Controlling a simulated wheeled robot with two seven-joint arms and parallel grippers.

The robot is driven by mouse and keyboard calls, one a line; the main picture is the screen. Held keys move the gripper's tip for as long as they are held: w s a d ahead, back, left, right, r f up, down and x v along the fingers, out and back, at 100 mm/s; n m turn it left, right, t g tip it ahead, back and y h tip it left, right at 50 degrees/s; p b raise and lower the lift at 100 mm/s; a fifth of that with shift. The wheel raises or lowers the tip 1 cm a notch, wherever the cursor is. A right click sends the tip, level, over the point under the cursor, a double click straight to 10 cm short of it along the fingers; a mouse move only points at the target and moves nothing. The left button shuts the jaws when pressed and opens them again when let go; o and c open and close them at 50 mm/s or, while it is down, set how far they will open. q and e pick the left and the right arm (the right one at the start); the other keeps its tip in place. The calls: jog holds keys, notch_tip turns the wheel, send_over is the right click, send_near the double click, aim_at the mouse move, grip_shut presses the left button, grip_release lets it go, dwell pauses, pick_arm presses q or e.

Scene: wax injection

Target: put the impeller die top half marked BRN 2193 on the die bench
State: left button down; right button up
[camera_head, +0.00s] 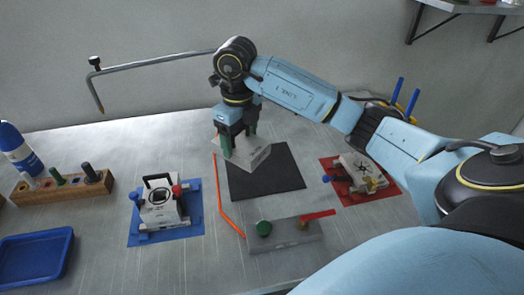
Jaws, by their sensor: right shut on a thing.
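My right gripper (239,143) reaches in from the right and points down, shut on a pale grey die half (254,158). The die half is tilted and sits over the back left part of a black mat (275,181). I cannot tell whether it touches the mat. No BRN 2193 mark can be read on it, and the gripper hides part of its top. The mat lies on the grey metal bench (110,150). My left gripper is not in view.
A white die block (160,212) stands on a blue mat at left; another (366,174) on a red mat at right. A grey plate (285,239) with green knob lies in front, beside an orange strip (227,212). A wooden tool rack (62,190) and blue tray (36,258) stand left.

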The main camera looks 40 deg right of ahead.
aim_at(253, 136)
jog(key=d+m, duration=0.1)
jog(key=m, duration=0.3)
jog(key=shift+d+f, duration=0.2)
jog(key=shift+d, duration=0.15)
jog(key=m, duration=0.1)
jog(key=d+m, duration=0.1)
jog(key=m, duration=0.2)
jog(key=shift+s+d+f+b, duration=0.15)
jog(key=shift+d+f+b, duration=0.15)
jog(key=shift+d+b, duration=0.1)
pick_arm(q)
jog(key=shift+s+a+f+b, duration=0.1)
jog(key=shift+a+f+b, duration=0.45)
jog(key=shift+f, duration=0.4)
pick_arm(e)
jog(key=shift+m, duration=0.3)
notch_tip(253, 136, down, 10)
jog(key=shift+r, duration=0.1)
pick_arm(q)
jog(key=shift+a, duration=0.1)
pick_arm(e)
jog(key=o, duration=1.1)
jog(key=shift+f, duration=0.25)
jog(key=o, duration=0.4)
jog(key=shift+o, duration=0.2)
